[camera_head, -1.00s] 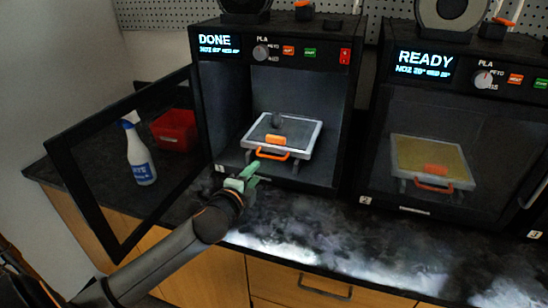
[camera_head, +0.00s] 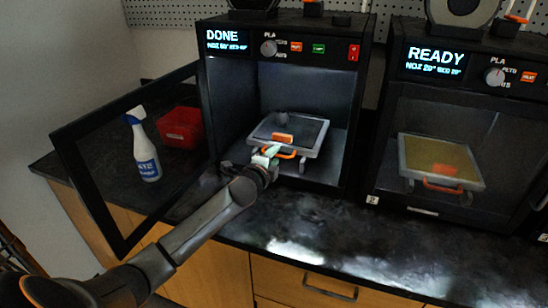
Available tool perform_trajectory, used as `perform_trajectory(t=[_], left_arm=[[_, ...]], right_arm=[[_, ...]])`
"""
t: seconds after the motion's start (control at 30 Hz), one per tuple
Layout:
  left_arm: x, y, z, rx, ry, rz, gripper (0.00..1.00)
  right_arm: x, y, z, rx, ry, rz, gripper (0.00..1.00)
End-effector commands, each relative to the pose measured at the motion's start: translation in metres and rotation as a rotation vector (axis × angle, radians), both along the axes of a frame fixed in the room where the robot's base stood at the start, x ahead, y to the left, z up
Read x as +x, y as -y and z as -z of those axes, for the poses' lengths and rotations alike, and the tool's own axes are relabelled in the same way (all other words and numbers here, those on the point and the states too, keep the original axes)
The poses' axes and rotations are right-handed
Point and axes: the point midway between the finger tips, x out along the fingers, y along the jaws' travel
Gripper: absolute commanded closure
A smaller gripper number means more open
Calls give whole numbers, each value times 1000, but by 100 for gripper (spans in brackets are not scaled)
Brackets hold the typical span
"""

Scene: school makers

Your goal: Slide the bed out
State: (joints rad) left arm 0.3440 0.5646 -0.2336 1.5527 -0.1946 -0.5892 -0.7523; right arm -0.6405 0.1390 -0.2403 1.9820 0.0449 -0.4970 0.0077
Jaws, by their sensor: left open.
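The bed (camera_head: 303,141) is a dark plate in a pale frame inside the left printer (camera_head: 222,110), whose display reads DONE. A small dark printed object (camera_head: 281,118) and an orange block (camera_head: 282,138) sit on it. An orange handle (camera_head: 288,155) is at its front edge. My left gripper (camera_head: 270,152) is open at the left part of this handle, with its pale green fingers close to it. I cannot tell whether they touch it. My wrist hides part of the printer's front sill. My right gripper is not in view.
The printer's framed door (camera_head: 82,190) stands open to the left. Behind it are a spray bottle (camera_head: 145,150) and a red bin (camera_head: 180,127). A second printer (camera_head: 390,150), reading READY, stands closed at right. The dark counter (camera_head: 330,235) in front is clear.

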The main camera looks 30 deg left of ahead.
Motion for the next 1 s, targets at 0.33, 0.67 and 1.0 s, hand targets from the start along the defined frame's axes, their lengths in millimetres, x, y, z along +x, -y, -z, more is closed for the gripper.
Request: perform_trajectory(t=[0.33,0.67,1.0], left_arm=[[0,0,0,-1,0,0,83],[0,0,0,0,0,0,100],[0,0,0,0,-1,0,100]], right_arm=[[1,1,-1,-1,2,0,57],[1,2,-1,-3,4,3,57],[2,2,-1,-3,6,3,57]])
